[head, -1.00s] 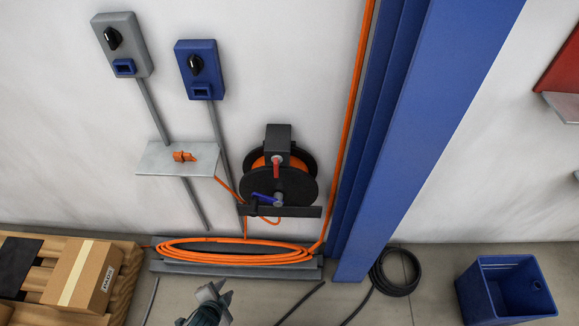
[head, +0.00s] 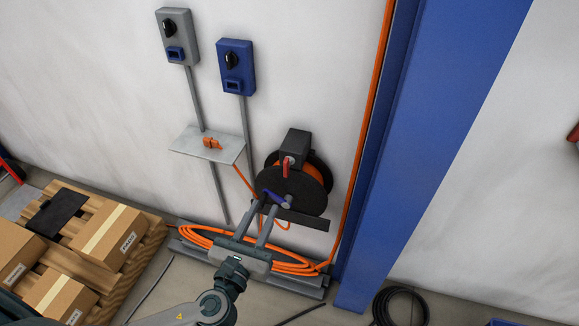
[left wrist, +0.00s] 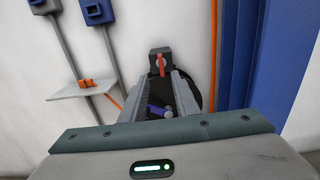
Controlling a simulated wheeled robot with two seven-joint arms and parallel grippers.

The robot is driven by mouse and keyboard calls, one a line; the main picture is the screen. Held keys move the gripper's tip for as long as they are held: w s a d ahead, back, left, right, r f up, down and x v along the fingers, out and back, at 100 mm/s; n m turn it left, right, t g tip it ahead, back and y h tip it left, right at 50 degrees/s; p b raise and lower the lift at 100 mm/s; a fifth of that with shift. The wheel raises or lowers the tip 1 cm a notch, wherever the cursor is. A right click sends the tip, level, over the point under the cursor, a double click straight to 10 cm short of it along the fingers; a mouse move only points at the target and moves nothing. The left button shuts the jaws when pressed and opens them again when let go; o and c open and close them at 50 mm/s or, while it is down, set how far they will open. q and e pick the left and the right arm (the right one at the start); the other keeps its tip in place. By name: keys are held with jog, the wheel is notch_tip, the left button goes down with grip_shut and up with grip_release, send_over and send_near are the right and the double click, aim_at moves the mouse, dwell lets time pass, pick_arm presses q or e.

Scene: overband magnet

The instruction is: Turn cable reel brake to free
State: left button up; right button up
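The cable reel (head: 318,197) is mounted low on the wall, with black round flanges and orange cable. A red lever (head: 286,167) points downward from the dark box (head: 296,144) above it. A blue lever (head: 274,197) sits by the grey hub. I cannot tell from the frames which lever is the brake. My left gripper (head: 262,207) is open in front of the reel's lower left side. In the left wrist view the blue lever (left wrist: 160,110) shows between its spread fingers, and the red lever (left wrist: 161,65) lies beyond the tips. I see no contact. My right gripper is not in view.
An orange cable coil (head: 200,238) lies on a low grey base below the reel. A small shelf (head: 190,146) with an orange plug is left of it. A blue column (head: 420,130) stands close right. Boxes on a pallet (head: 130,280) are at lower left.

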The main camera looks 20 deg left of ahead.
aim_at(285, 166)
pick_arm(q)
jog(key=shift+w, duration=0.1)
